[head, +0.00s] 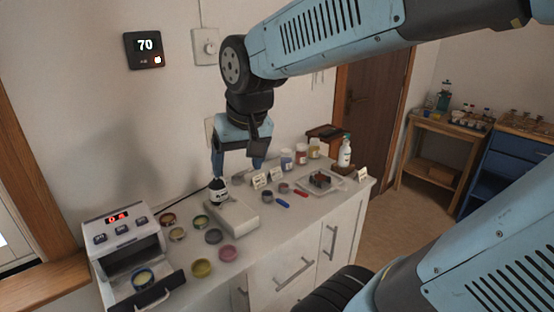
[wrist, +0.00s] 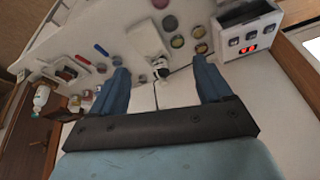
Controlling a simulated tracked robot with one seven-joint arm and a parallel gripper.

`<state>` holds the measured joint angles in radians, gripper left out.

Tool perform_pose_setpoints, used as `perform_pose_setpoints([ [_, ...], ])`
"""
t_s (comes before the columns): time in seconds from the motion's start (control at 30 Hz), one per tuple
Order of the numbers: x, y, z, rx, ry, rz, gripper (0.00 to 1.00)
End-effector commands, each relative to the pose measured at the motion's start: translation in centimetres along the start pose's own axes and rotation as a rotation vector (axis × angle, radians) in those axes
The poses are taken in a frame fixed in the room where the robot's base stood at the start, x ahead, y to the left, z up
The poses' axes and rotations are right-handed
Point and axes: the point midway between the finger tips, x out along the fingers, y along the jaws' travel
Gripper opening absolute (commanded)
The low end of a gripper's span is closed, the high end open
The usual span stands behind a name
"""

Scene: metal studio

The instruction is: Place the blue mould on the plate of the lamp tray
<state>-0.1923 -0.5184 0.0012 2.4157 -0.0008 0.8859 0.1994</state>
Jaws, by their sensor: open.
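The lamp (head: 122,242) is a white box with a red display at the front left of the counter, and it shows at the top right of the wrist view (wrist: 245,28). Its dark tray (head: 168,290) is pulled out. A round blue-rimmed piece with a yellowish middle, which looks like the blue mould (head: 143,279), lies in the tray. The plate under it is mostly hidden. My gripper (head: 238,166) is open and empty, pointing down above the rear of the counter, well to the right of the lamp. Its spread fingers also show in the wrist view (wrist: 160,70).
A white scale-like device (head: 235,216) and a small dark-and-white bottle (head: 218,191) stand below my gripper. Several round pots, including a pink one (head: 228,253), lie between it and the lamp. Jars, pens and a white pump bottle (head: 345,151) occupy the right side.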

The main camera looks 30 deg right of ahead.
Motion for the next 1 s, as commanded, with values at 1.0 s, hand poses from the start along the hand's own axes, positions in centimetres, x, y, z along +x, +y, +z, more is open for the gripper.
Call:
perform_pose_setpoints([
  [1.0,-3.9,5.5,4.8,-0.022,0.140,0.065,0.79],
])
